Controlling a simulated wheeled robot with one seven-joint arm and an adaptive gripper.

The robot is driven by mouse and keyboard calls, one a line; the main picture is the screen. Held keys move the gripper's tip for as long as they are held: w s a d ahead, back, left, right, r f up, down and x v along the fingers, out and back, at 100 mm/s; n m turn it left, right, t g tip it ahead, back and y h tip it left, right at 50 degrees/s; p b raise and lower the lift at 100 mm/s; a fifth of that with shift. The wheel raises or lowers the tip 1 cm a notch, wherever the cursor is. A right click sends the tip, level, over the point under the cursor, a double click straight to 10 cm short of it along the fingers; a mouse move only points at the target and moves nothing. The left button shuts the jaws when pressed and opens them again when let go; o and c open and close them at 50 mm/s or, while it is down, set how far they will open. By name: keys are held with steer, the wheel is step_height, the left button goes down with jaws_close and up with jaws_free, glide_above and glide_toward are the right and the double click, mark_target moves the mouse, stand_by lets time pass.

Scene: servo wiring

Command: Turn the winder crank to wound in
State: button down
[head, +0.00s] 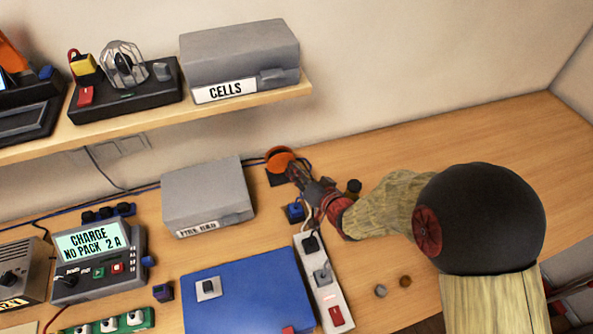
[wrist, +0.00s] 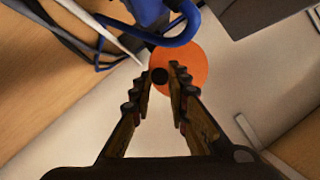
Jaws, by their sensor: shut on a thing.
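The winder (head: 279,158) is an orange disc on a dark base at the back of the bench, near the wall. My gripper (head: 296,172) reaches it from the right and covers part of it in the head view. In the wrist view the orange disc (wrist: 190,68) lies behind my fingertips. A small dark round knob, the crank's handle (wrist: 159,76), sits between the tips of my gripper (wrist: 166,78). My fingers are shut on this knob. The rest of the crank arm is hidden, so I cannot tell its angle.
A grey box (head: 207,195) stands left of the winder. A blue part (head: 295,212) with cables and a white power strip (head: 322,284) lie in front, beside a blue mat (head: 245,292). A shelf (head: 170,122) with a CELLS box (head: 240,58) hangs above.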

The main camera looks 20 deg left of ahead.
stand_by(0.3)
steer(key=c, duration=1.7)
jaws_free()
steer(key=v, duration=1.2)
steer(key=shift+f, duration=0.1)
steer(key=shift+c, duration=0.2)
